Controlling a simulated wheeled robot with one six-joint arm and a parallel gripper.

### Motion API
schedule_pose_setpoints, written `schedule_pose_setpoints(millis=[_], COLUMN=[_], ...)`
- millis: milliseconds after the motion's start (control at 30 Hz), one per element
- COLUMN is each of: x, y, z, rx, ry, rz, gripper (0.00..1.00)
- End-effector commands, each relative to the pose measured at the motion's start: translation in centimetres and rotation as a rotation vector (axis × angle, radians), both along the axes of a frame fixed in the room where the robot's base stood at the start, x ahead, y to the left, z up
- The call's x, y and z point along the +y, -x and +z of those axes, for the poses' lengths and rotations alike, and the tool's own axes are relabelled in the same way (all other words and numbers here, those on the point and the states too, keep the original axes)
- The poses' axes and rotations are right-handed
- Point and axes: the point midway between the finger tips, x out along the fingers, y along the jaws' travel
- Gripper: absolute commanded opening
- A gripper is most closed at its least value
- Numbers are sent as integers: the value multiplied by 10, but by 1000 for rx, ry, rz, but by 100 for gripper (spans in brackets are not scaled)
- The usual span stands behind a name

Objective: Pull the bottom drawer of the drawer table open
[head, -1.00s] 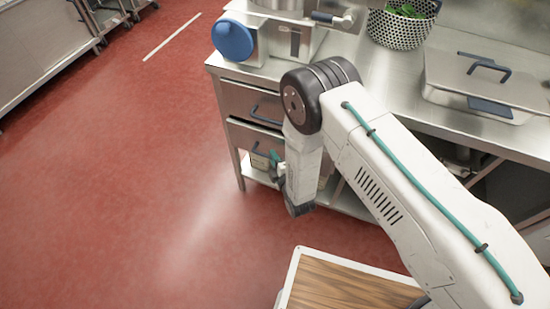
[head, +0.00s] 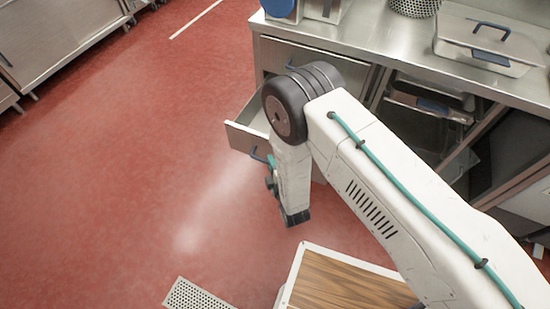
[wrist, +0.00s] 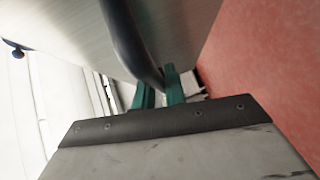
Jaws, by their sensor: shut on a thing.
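The drawer table (head: 395,52) is a steel counter with two stacked drawers at its left end. The bottom drawer (head: 243,138) is pulled out over the red floor, and part of its inside shows. Its dark blue bar handle (head: 257,154) is on the front. My gripper (head: 271,165) is at that handle, mostly hidden behind my arm in the head view. In the wrist view, the green fingers of my gripper (wrist: 160,88) are closed around the dark handle bar (wrist: 128,38), against the steel drawer front (wrist: 175,25). The top drawer (head: 300,58) is shut.
A lidded steel pan (head: 485,45) and a perforated basket (head: 415,7) stand on the counter. Open shelves with trays (head: 430,100) are right of the drawers. A perforated plate (head: 195,296) lies at the bottom. Red floor left of the drawer is clear.

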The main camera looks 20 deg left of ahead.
Motion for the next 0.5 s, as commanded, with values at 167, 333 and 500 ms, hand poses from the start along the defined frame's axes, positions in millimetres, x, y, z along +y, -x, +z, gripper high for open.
schedule_pose_setpoints(millis=[167,333,500], x=[3,3,3], y=[13,17,17], z=[0,0,0], rx=[-1,0,0], ry=[-2,-2,-2], rz=[5,3,3], gripper=[0,0,0])
